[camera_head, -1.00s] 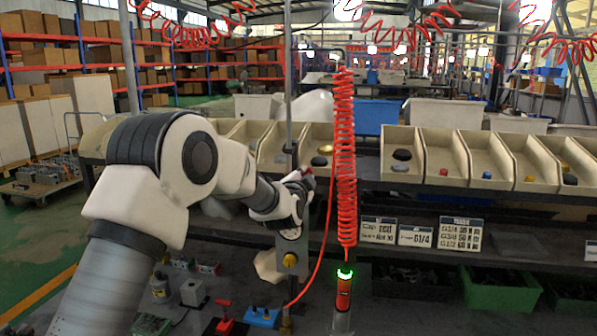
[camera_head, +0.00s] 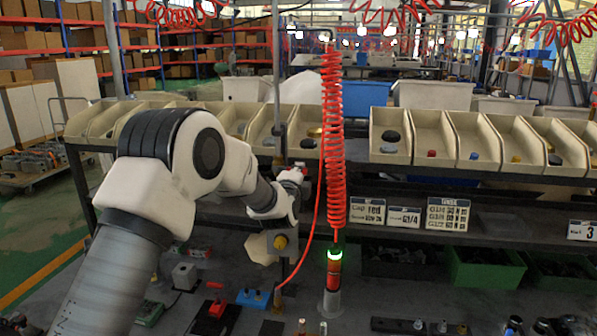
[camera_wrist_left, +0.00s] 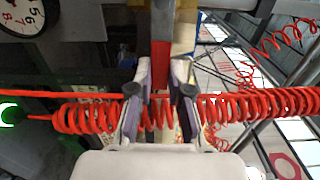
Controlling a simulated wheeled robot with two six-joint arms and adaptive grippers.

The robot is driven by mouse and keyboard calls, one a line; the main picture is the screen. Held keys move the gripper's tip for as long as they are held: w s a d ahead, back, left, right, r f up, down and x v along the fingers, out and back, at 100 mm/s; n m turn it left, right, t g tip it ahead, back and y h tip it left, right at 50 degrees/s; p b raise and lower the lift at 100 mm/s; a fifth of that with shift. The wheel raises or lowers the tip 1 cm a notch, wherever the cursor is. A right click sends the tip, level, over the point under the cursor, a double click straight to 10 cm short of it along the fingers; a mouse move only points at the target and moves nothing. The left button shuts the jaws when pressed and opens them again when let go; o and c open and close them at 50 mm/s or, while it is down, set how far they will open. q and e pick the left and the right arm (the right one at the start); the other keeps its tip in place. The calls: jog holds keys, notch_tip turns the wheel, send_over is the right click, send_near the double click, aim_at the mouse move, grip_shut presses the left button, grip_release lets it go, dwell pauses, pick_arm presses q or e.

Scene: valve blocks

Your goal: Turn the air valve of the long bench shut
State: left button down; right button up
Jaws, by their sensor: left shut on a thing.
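The air valve's red handle (camera_wrist_left: 161,65) shows as a flat red bar between the fingers of my left gripper (camera_wrist_left: 160,92) in the left wrist view. The gripper is shut on it. In the head view the left gripper (camera_head: 294,180) is at the vertical pipe (camera_head: 278,100) of the long bench (camera_head: 400,230), and a small red bit of the handle shows at its tip. The valve body is mostly hidden by my wrist, so I cannot tell the handle's angle well. My right gripper is not in view.
A red coiled hose (camera_head: 333,140) hangs just right of the gripper and crosses behind the fingers in the wrist view. A green-lit red post (camera_head: 334,268) stands below it. Parts bins (camera_head: 390,130) line the bench.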

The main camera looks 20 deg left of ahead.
pick_arm(q)
jog(key=shift+r, duration=0.15)
jog(key=c, duration=1.1)
grip_release()
jog(key=shift+a, duration=0.1)
jog(key=shift+w+a+f, duration=0.1)
jog(key=shift+w+f, duration=0.05)
jog(key=shift+f, duration=0.1)
jog(key=v, duration=1.2)
